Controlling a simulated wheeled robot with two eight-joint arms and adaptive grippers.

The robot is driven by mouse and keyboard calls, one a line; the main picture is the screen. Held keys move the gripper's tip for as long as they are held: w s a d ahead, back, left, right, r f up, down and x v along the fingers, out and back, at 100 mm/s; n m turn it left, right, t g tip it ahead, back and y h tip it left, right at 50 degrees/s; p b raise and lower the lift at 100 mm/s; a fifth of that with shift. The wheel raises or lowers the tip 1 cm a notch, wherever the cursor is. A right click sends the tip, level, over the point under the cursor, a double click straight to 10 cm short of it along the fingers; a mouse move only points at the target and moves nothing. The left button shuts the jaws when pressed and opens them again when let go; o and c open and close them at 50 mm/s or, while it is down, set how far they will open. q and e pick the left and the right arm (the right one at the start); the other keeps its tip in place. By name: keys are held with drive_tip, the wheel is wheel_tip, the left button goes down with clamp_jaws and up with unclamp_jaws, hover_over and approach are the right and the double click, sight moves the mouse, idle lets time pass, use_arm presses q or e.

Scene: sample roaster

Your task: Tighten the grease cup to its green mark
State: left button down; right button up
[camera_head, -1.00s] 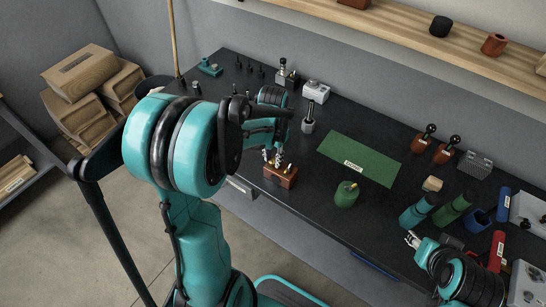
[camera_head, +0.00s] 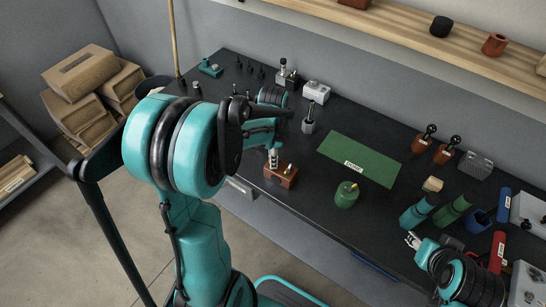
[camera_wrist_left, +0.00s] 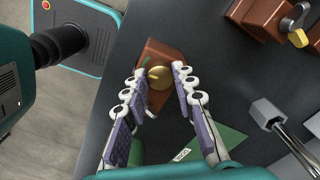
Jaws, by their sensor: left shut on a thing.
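The grease cup (camera_wrist_left: 159,77) is a round brass cap with a paler line across its top, on a brown block. The block (camera_head: 287,178) stands near the bench's front edge; it also shows in the wrist view (camera_wrist_left: 158,48). A small green mark (camera_wrist_left: 147,60) lies on the block beside the cap. My left gripper (camera_wrist_left: 159,70) points down over the block, shut on the cap, with one finger either side; it also shows in the head view (camera_head: 273,160). My right gripper (camera_head: 411,240) is at the bench's front right, apparently empty, its fingertips parted.
A green tin (camera_head: 346,195) stands right of the block. Behind it lies a green mat (camera_head: 361,157). A grey post (camera_head: 309,124) stands behind the block. Bottles (camera_head: 415,213) and tools crowd the right side.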

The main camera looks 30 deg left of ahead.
use_arm(q)
drive_tip(key=shift+m, duration=0.4)
drive_tip(key=c, duration=1.2)
unclamp_jaws()
wheel_tip(320, 180, up, 12)
